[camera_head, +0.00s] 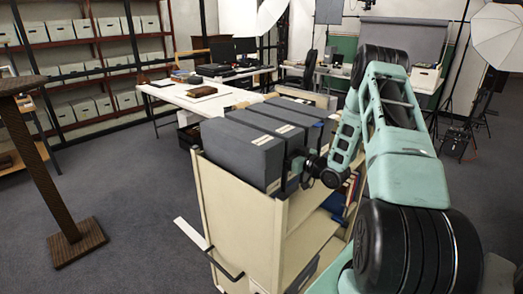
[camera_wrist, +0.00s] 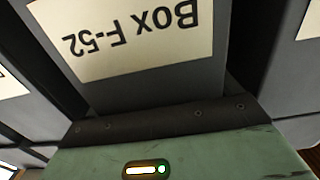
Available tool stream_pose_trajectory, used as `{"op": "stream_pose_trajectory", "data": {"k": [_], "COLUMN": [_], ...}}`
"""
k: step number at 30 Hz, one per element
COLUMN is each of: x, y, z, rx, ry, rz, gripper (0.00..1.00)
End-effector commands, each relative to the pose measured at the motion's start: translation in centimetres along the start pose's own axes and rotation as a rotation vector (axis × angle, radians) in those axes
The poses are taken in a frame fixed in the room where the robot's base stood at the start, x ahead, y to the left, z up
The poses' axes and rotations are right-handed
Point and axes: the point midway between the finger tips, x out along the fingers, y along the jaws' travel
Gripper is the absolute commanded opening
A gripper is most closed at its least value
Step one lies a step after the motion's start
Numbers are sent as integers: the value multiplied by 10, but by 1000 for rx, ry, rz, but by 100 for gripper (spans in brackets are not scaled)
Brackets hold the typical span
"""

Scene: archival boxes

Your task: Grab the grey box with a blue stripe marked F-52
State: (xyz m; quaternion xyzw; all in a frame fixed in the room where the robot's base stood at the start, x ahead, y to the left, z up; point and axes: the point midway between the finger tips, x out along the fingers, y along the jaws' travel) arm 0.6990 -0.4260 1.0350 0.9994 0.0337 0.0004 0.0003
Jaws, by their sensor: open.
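In the wrist view, a grey box (camera_wrist: 150,95) fills the middle, its cream label reading "Box F-52" upside down. No blue stripe shows on the part in view. In the head view, a row of grey boxes with pale labels stands on top of a cream cart (camera_head: 235,218); the labels are too small to read there, so I cannot tell for sure which is F-52.
Other labelled boxes stand close on both sides of F-52. Books sit on the cart's lower shelf. A white table (camera_head: 195,98) is behind, a brown stand (camera_head: 55,170) at left, box-filled shelves (camera_head: 85,45) at back left. Grey floor is clear left of the cart.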

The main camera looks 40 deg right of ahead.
Motion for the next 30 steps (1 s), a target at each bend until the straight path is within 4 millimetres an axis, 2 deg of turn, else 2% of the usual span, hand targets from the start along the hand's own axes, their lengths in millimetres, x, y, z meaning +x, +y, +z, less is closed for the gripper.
{"op": "stream_pose_trajectory", "data": {"k": [3,9,10,21,26,30], "x": [0,0,0,1,1,1], "y": [0,0,0,0,0,0], "z": [0,0,-2,-9,-29,-57], "rx": [0,0,-2,-3,-6,-8], "ry": [0,0,7,7,8,10], "rz": [0,0,-1,-1,-2,-2], "gripper": [89,33,29,29,29,29]}}
